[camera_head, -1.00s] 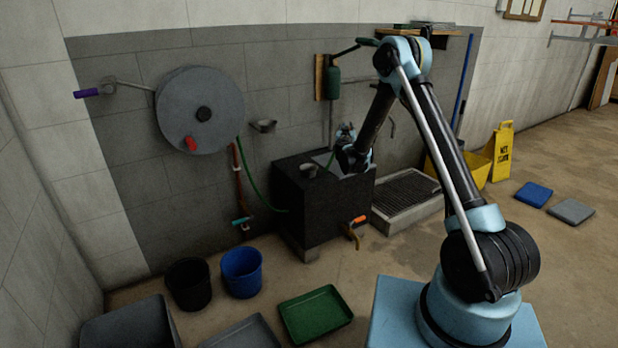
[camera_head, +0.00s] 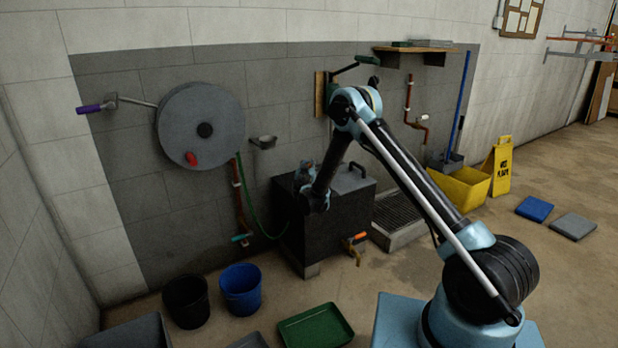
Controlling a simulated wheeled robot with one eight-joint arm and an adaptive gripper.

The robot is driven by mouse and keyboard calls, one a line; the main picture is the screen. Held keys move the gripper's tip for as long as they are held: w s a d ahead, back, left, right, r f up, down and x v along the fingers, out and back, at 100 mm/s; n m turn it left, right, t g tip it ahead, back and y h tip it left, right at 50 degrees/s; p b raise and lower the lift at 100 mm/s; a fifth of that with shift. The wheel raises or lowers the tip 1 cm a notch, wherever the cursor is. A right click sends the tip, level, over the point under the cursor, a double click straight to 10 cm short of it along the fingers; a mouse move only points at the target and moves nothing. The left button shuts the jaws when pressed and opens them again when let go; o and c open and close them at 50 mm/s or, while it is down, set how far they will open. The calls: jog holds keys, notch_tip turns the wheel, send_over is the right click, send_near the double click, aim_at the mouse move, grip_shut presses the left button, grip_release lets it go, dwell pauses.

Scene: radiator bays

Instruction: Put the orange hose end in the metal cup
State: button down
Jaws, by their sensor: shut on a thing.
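A grey metal cup (camera_head: 264,141) is fixed to the wall, right of the hose reel. A green hose (camera_head: 249,205) hangs from the reel, loops low and rises toward the left side of the dark tank. I cannot make out its orange end. My gripper (camera_head: 303,174) is small in view at the tank's left front part, to the right of the wall cup and lower in the picture. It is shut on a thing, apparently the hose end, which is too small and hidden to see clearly. The gripper is apart from the cup.
The dark tank (camera_head: 345,220) has a black handle on top and an orange-handled tap (camera_head: 357,238) in front. The grey reel (camera_head: 201,125) hangs left. Buckets (camera_head: 240,289) and a green tray (camera_head: 316,327) are on the floor. A yellow container (camera_head: 462,187) stands right.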

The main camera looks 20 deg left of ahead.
jog(key=shift+f, duration=2.05)
jog(key=c, duration=1.2)
grip_release()
jog(key=shift+o, duration=0.2)
jog(key=s, duration=0.4)
jog(key=s+d, duration=0.1)
jog(key=s, duration=0.3)
jog(key=s+d, duration=0.1)
jog(key=s, duration=0.2)
jog(key=shift+s+d, duration=0.1)
jog(key=shift+s, duration=0.3)
